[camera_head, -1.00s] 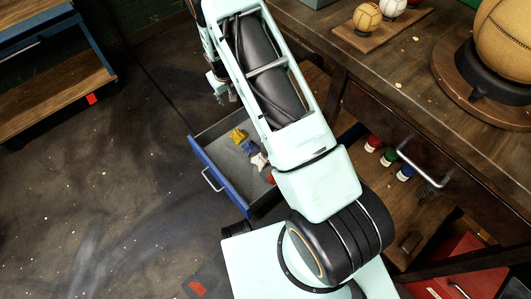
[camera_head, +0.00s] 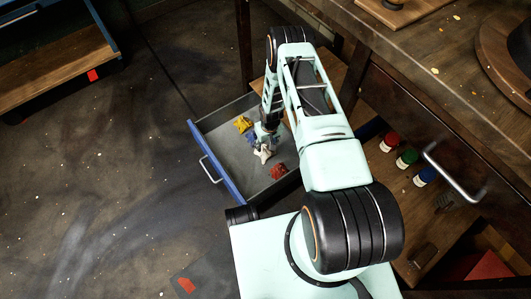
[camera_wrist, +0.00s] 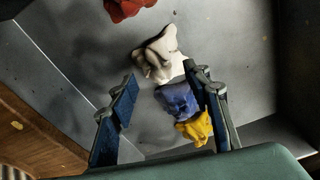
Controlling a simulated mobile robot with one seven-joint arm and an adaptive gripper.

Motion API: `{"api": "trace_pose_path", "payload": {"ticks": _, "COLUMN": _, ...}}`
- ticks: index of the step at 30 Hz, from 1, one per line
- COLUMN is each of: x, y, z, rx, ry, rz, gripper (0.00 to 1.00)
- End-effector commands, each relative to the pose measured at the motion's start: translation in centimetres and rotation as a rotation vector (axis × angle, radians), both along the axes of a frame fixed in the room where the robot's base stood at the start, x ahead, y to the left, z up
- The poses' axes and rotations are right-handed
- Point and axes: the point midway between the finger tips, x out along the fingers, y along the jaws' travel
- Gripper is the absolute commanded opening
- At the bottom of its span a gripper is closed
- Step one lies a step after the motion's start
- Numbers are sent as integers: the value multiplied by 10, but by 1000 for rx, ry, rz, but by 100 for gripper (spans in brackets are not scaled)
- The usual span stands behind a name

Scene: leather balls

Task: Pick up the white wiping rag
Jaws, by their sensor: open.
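The white wiping rag (camera_head: 263,154) lies crumpled on the floor of the open drawer. In the wrist view the white rag (camera_wrist: 158,48) is just beyond my fingertips, closer to the right finger. My gripper (camera_head: 266,137) is inside the drawer area, pointing down over the rags beside the white one. In the wrist view my gripper (camera_wrist: 160,76) has its two fingers wide apart with nothing gripped. A blue rag (camera_wrist: 177,98) is seen between the fingers near the right one. I cannot tell whether a finger touches any rag.
A yellow rag (camera_head: 243,123) and a red rag (camera_head: 278,171) lie on either side in the grey drawer (camera_head: 225,150). Its blue front and side walls surround the rags. A wooden bench with red, green and blue bottles (camera_head: 407,156) stands to the right.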

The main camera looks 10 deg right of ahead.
Motion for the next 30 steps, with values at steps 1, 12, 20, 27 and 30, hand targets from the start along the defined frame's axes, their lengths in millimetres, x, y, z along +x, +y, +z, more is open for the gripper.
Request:
{"api": "trace_pose_path", "payload": {"ticks": 1, "x": 1, "y": 0, "z": -4, "rx": 0, "ry": 0, "rz": 0, "gripper": 45}}
{"api": "trace_pose_path", "payload": {"ticks": 12, "x": 7, "y": 5, "z": -50, "rx": 0, "ry": -1, "rz": 1, "gripper": 45}}
{"api": "trace_pose_path", "payload": {"ticks": 20, "x": 8, "y": 5, "z": -55, "rx": -1, "ry": -1, "rz": 0, "gripper": 45}}
{"api": "trace_pose_path", "payload": {"ticks": 27, "x": 8, "y": 4, "z": -55, "rx": -1, "ry": -1, "rz": 0, "gripper": 28}}
{"api": "trace_pose_path", "payload": {"ticks": 30, "x": 8, "y": 4, "z": -55, "rx": -1, "ry": -1, "rz": 0, "gripper": 17}}
